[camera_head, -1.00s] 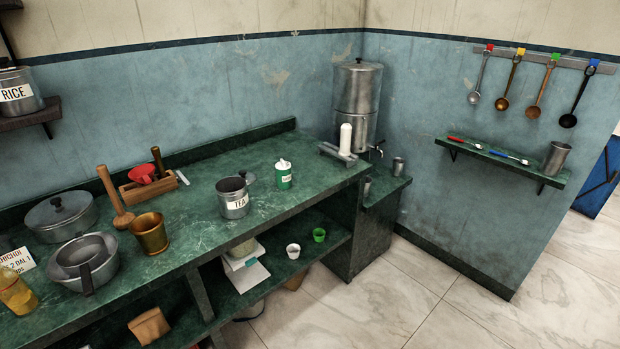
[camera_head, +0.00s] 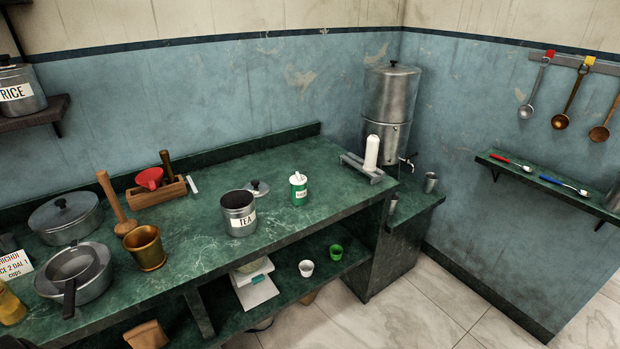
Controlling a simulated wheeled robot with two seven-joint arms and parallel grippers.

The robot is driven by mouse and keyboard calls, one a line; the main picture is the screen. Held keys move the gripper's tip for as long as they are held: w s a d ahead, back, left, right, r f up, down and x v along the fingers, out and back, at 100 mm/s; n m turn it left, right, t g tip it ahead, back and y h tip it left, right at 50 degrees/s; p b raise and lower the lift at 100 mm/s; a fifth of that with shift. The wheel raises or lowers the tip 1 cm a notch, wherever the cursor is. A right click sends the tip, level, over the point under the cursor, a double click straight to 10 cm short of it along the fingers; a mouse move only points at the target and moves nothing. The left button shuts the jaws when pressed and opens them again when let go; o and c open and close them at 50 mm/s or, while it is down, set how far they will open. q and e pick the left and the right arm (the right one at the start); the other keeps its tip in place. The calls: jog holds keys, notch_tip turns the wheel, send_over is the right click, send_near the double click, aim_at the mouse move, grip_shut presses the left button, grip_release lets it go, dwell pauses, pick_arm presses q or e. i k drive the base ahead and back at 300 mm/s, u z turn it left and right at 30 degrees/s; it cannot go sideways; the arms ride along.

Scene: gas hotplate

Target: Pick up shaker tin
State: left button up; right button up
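No thing in view is plainly marked as the shaker tin. A small green tin with a white top and a label (camera_head: 298,190) stands upright on the green counter, right of the TEA tin. A plain steel tumbler (camera_head: 613,199) stands at the right end of the wall shelf, cut off by the picture edge. I cannot tell for sure which of them is the shaker tin; the green labelled one looks like a shaker. Neither of my grippers is in view.
The open TEA tin (camera_head: 239,214) stands beside its loose lid (camera_head: 257,188). A brass mortar (camera_head: 145,248), pans (camera_head: 88,278) and a wooden box (camera_head: 158,193) crowd the counter's left. A steel dispenser (camera_head: 388,110) stands in the corner. Tiled floor (camera_head: 430,300) is free at lower right.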

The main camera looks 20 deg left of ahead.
aim_at(297, 192)
jog(key=i, duration=0.4)
jog(key=u, duration=1.95)
